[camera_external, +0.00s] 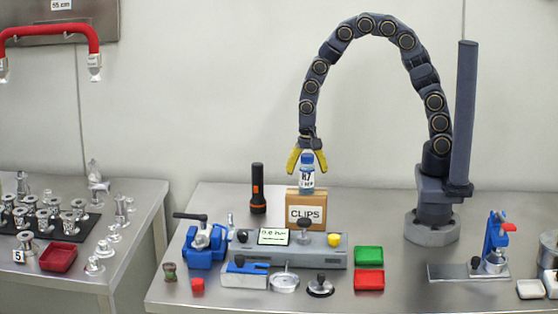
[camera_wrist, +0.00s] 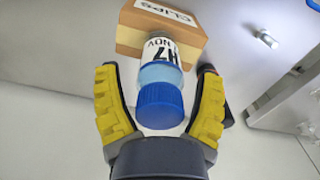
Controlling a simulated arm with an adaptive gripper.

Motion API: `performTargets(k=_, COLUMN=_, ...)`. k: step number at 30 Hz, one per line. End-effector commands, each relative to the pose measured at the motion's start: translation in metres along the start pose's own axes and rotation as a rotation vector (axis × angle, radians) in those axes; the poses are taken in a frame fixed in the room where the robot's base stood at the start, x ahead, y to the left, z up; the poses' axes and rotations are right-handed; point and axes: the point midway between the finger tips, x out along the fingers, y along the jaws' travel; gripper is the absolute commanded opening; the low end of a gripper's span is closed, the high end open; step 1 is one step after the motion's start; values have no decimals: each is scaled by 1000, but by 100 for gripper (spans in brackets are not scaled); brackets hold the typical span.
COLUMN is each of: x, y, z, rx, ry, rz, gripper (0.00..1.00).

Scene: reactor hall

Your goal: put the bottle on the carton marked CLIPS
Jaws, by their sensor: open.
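The bottle (camera_external: 307,177), with a blue cap and a white label, stands upright on top of the carton marked CLIPS (camera_external: 306,212). The bottle (camera_wrist: 161,85) also shows in the wrist view, cap toward the camera, with the carton (camera_wrist: 160,36) beyond it. My gripper (camera_external: 307,168) is open, with its yellow fingers on either side of the bottle's upper part. In the wrist view my gripper (camera_wrist: 160,100) shows a gap between each finger and the bottle. The bottle's base meets the carton's top in the external view.
A black and orange flashlight (camera_external: 258,188) stands left of the carton. A grey device (camera_external: 290,250) with knobs and a blue vise (camera_external: 206,246) are in front. A green tray (camera_external: 368,255) and a red tray (camera_external: 369,280) lie to the right. The table behind the trays is clear.

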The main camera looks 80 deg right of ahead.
Motion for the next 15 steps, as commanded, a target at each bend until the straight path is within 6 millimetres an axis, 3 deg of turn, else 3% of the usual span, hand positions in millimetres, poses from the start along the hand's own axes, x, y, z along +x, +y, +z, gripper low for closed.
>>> performTargets(k=5, x=-15, y=-2, z=-1, rx=0, ry=3, rz=-8, gripper=69)
performTargets(k=15, x=-87, y=-2, z=-1, rx=1, ry=4, rz=-9, gripper=69)
